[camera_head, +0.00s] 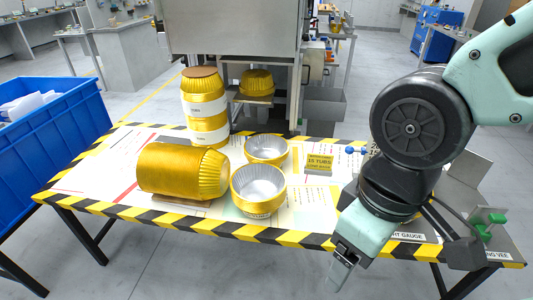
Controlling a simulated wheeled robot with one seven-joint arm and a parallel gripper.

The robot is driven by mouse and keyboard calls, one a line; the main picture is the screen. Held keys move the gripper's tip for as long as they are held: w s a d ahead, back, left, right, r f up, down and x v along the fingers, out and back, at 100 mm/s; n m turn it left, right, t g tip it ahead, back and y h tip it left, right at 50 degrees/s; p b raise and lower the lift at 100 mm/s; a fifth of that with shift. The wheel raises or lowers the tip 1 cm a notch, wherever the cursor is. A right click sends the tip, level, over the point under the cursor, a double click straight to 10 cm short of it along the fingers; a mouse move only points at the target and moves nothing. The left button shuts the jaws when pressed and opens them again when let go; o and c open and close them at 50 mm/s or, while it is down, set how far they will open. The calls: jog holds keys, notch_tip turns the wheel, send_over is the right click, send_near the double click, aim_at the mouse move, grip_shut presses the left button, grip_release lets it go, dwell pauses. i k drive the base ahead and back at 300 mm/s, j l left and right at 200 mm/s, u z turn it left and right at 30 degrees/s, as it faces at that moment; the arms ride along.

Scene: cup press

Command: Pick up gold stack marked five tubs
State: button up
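Two short gold stacks of foil tubs with silver insides stand upright on the table: a front one (258,192) and a smaller-looking one behind it (266,150). The front stack has a pale mark low on its side, too small to read. A large gold stack (180,170) lies on its side to their left. A tall gold stack with white bands (204,108) stands behind it. My gripper (342,274) points down at the table's front edge, right of and nearer than the short stacks, touching none of them. Its finger gap cannot be made out.
A yellow sign (319,164) reading about 15 tubs stands right of the short stacks. A grey press (235,28) rises behind, with a gold stack (257,83) inside. A blue bin (60,135) is at left. The striped table edge (200,227) runs along the front.

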aim_at(270, 148)
jog(key=i+j, duration=0.2)
jog(key=i, duration=0.25)
jog(key=i+j, duration=0.2)
jog(key=i, duration=0.25)
jog(key=i+j, duration=0.25)
jog(key=i, duration=0.2)
jog(key=i+l+z, duration=0.05)
